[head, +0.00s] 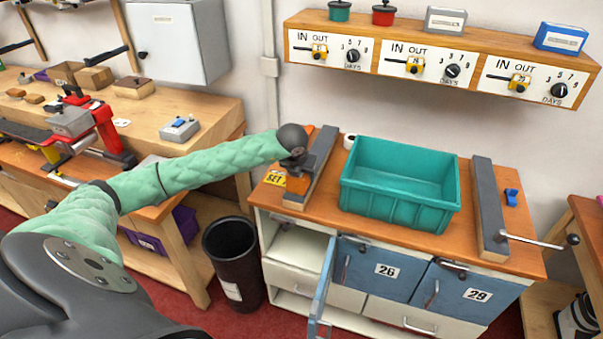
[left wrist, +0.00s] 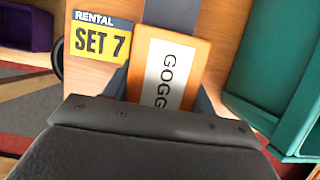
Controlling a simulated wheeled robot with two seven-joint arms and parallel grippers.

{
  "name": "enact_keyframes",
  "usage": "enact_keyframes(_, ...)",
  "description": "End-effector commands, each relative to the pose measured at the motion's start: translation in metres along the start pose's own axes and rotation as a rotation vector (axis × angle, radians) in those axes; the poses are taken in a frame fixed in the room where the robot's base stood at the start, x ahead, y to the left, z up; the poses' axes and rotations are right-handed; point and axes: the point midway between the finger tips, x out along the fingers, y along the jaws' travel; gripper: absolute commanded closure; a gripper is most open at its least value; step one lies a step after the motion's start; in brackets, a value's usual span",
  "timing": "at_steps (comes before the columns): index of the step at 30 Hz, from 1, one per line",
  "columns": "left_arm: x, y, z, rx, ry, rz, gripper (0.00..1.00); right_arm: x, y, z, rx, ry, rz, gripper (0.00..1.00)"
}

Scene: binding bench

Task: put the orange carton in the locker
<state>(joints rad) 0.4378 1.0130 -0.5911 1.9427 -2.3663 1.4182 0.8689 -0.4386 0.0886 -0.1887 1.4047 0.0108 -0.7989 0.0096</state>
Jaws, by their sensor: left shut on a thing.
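The orange carton (head: 297,185) is at the left end of the wooden cabinet top, beside a yellow "SET 7" label (head: 275,178). In the left wrist view the carton (left wrist: 172,72) shows a white label reading "GOGG". My left gripper (head: 297,166) points down over the carton and is shut on it. I cannot tell whether the carton touches the top. The locker (head: 297,243) below is an open compartment, its blue door (head: 323,288) swung outward. The doors marked 26 (head: 385,270) and 29 (head: 476,294) are shut. My right gripper is not in view.
A teal bin (head: 400,205) stands on the cabinet top, between two grey-topped bars (head: 318,165) (head: 488,205). A black waste bin (head: 233,270) stands left of the cabinet. A shelf with IN/OUT dials (head: 440,55) hangs above.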

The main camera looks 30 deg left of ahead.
Motion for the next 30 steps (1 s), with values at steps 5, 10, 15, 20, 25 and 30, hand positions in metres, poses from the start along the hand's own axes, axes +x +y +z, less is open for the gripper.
enact_keyframes(5,0.001,0.0,0.0,0.0,0.0,0.0,0.28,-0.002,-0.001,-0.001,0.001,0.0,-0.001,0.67)
enact_keyframes(10,0.001,0.0,0.0,0.0,0.0,0.0,0.22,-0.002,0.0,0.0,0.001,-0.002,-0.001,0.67)
enact_keyframes(15,0.0,0.0,0.0,0.0,0.0,0.0,0.22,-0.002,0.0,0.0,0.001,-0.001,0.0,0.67)
enact_keyframes(20,-0.004,0.0,0.0,0.0,-0.001,0.0,0.22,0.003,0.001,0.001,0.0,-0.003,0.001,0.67)
enact_keyframes(25,-0.023,0.0,0.0,0.0,-0.003,0.0,0.22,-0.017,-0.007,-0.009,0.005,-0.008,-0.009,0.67)
enact_keyframes(30,-0.053,0.0,0.0,0.001,-0.004,-0.001,0.22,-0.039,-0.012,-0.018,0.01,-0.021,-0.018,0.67)
